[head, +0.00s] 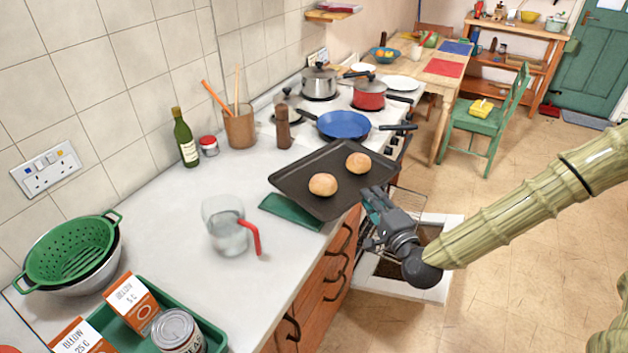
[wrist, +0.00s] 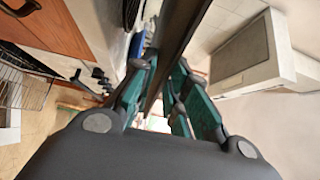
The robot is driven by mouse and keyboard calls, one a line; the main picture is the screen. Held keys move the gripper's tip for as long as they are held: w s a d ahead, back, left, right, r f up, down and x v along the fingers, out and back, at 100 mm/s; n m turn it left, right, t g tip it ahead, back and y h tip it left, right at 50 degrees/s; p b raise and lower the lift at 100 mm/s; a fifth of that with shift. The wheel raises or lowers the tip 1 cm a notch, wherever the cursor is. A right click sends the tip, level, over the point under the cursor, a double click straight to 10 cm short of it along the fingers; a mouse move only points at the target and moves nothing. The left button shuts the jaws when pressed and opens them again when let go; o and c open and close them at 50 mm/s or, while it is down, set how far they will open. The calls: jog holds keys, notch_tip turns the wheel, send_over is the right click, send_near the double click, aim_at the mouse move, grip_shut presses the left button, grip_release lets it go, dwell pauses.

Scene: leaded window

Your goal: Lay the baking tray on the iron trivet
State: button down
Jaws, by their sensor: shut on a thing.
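The dark baking tray (head: 300,173) carries two round buns, one at its left (head: 323,184) and one at its right (head: 358,162). My gripper (head: 375,203) is shut on the tray's near right edge, at the counter's front edge. The tray looks about level and extends over the counter; I cannot tell whether its far side touches anything. In the wrist view the tray (wrist: 181,35) runs as a dark band between the green fingers (wrist: 158,95). I cannot make out the iron trivet; the tray may hide it.
A green cloth (head: 290,212) lies beside the tray on the counter. A glass jug (head: 226,228) with a red handle stands left of it. A pepper mill (head: 283,128) and a blue pan (head: 343,125) stand behind. An open white door (head: 432,291) is below my gripper.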

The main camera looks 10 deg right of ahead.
aim_at(367, 182)
jog(key=s+d+f+n+g+y+b, duration=0.15)
jog(key=d+n+y+b, duration=0.3)
jog(key=d+b, duration=0.6)
jog(key=shift+m+g+y, duration=0.25)
jog(key=shift+m+y, duration=0.2)
jog(key=x, duration=0.4)
jog(key=a+f+p+x, duration=0.1)
jog(key=x, duration=0.4)
jog(key=s+x, duration=0.1)
jog(key=x, duration=0.4)
jog(key=shift+w+a+f+p, duration=0.25)
jog(key=shift+a+f+p, duration=0.1)
jog(key=shift+a, duration=0.15)
jog(key=shift+f+p, duration=0.4)
jog(key=shift+f, duration=1.4)
jog(key=c, duration=1.7)
grip_release()
